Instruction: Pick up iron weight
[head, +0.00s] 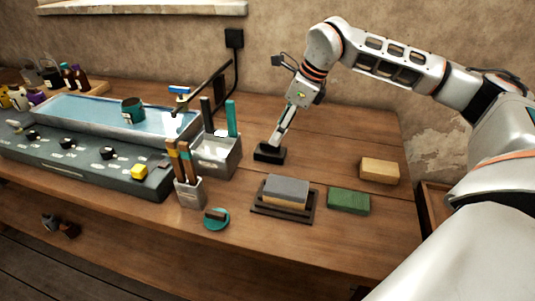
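A small black block (270,154), which looks like the iron weight, rests on the wooden table to the right of the grey metal holder. My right arm comes in from the right, and my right gripper (278,142) points down at the block. Its fingertips are at the top of the block and appear to touch it. The fingers look close together, but they are too small here to tell whether they are closed on it. My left gripper is not in view.
A grey holder (217,157) with upright tools stands close left of the block. A stone on a dark tray (284,215), a green block (348,201) and a tan block (379,170) lie nearer and right. A water basin (75,113) is left. Table behind the block is clear.

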